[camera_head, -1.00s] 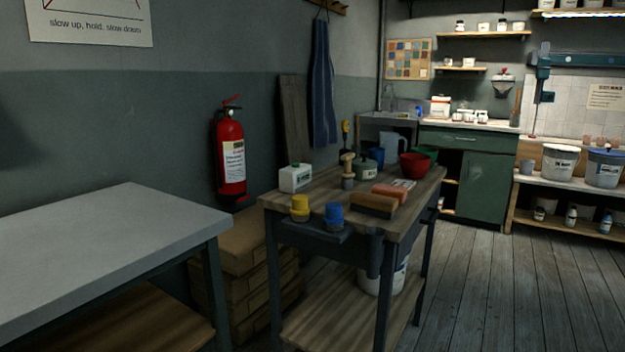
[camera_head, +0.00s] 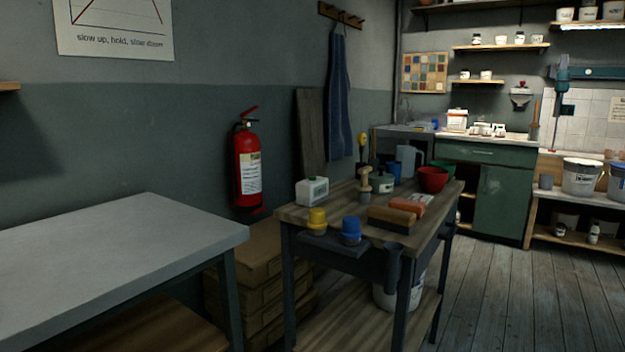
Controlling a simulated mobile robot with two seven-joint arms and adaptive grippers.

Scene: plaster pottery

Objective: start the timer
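I cannot make out a timer in the head view. Neither of my grippers is in view. A wooden work cart (camera_head: 345,201) stands in the middle. On it are a white bottle-like container (camera_head: 312,190), a yellow-topped item (camera_head: 317,218), a blue-topped item (camera_head: 351,228), a brown block (camera_head: 392,219), an orange block (camera_head: 405,204) and a red bowl (camera_head: 433,180). Any of the small items may be too small to identify surely.
A grey-topped table (camera_head: 110,240) fills the lower left. A red fire extinguisher (camera_head: 248,170) hangs on the wall above stacked boxes (camera_head: 262,270). A green cabinet (camera_head: 500,200) and sink stand at the back. The plank floor (camera_head: 510,300) at right is open.

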